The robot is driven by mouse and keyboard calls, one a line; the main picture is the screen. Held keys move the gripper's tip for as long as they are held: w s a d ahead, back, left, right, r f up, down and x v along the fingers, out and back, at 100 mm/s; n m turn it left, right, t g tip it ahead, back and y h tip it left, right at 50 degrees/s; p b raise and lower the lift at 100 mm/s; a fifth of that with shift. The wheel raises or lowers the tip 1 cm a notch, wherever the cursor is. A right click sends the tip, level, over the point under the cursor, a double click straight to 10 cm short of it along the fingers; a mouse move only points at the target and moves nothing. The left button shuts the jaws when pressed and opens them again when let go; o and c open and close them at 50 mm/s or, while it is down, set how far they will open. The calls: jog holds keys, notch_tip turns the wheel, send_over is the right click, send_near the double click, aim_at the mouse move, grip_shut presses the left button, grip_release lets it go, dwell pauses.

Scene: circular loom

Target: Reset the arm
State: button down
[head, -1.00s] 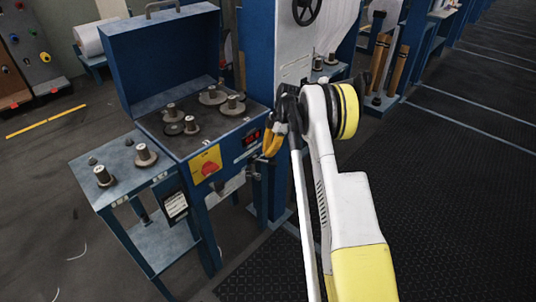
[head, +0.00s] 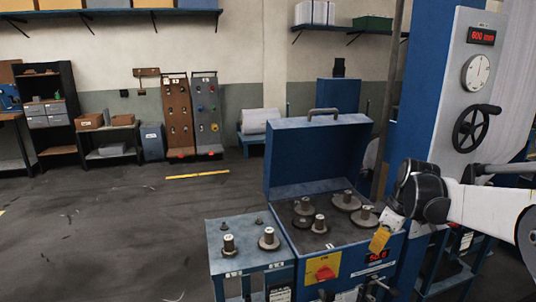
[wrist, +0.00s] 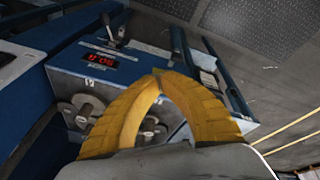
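My arm reaches in from the right edge of the head view. My gripper (head: 379,240) is at the front right corner of the blue cabinet (head: 345,262), near its red display. In the wrist view, the two yellow fingers of my gripper (wrist: 159,76) meet at their tips, with nothing seen between them. Beyond the fingers are the cabinet's front with its red display (wrist: 101,58) and several round metal parts, partly hidden by the fingers.
The cabinet has an open lid (head: 315,155) and several metal spools on top. A side table (head: 245,255) with more spools adjoins it on the left. The loom column (head: 425,90) with a handwheel (head: 472,128) stands behind my arm. Open floor (head: 120,235) lies left.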

jog(key=s+a+r+m+t, duration=0.1)
jog(key=s+a+m, duration=0.3)
jog(key=s, duration=0.9)
jog(key=s+a+r+m+t+h, duration=0.1)
jog(key=s+a+m+t, duration=0.2)
jog(key=s, duration=1)
jog(key=a+m, duration=0.2)
jog(key=a, duration=0.2)
jog(key=shift+a, duration=0.2)
